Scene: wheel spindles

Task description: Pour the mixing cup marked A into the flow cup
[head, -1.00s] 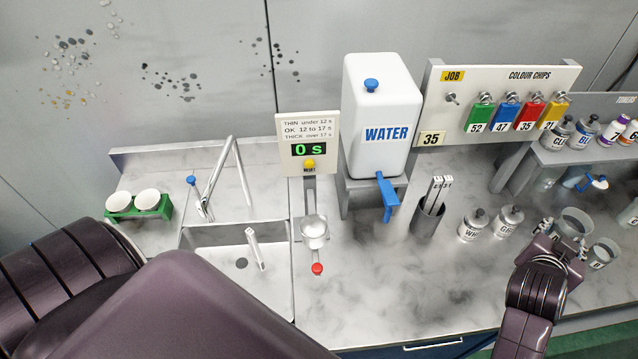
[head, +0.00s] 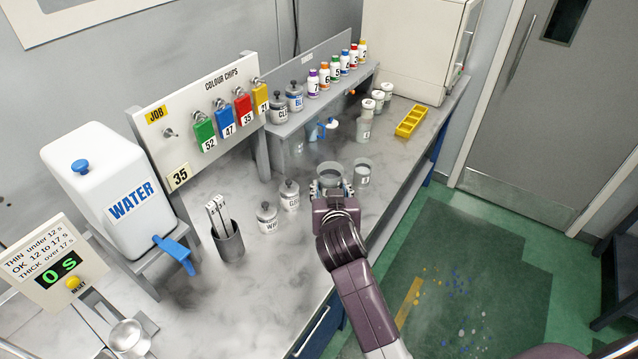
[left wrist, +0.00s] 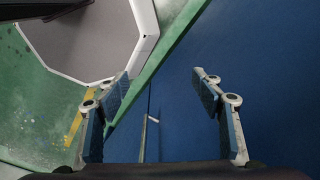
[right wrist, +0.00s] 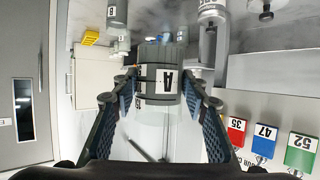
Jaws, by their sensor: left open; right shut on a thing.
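The mixing cup marked A (right wrist: 165,56) is a grey cup with a white label, and it sits between the fingers of my right gripper (right wrist: 165,85). In the head view the cup (head: 330,169) stands upright over the counter, with my right gripper (head: 332,187) shut on it from the front. I cannot tell whether its base touches the counter. The flow cup (head: 128,337) appears to be the small metal cup at the lower left, below the timer, far from the right gripper. My left gripper (left wrist: 163,88) is open and empty before a blue cabinet front.
A second mixing cup (head: 363,172) stands close right of the held cup. Lidded tins (head: 267,217), a stick holder (head: 228,240) and the water tank (head: 105,190) with its blue tap (head: 175,255) stand leftward along the counter. The timer (head: 52,268) reads 0 s.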

